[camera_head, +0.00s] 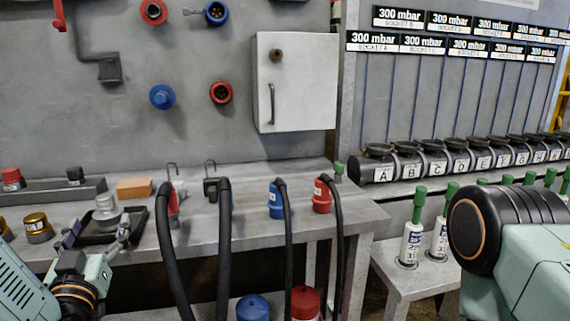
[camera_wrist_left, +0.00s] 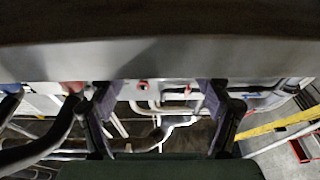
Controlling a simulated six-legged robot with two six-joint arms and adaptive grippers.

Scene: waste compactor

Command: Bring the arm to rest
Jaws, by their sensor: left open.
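My left gripper (camera_head: 98,233) is at the lower left in the head view, at the front edge of the grey workbench (camera_head: 255,235). Its two fingers stand apart in the left wrist view (camera_wrist_left: 160,95), with nothing held between them. In the head view it overlaps the front of a dark tray (camera_head: 135,217) holding a silver knobbed part (camera_head: 107,208); I cannot tell whether they touch. A part of my right arm shows at the right edge, but its gripper is out of view.
Black cables hang over the bench front from a blue plug (camera_head: 276,203), a red plug (camera_head: 322,197) and other connectors. An orange block (camera_head: 134,188) lies at the back. White cylinders with green tops (camera_head: 412,238) stand in a side shelf. A white cabinet (camera_head: 297,95) is on the wall.

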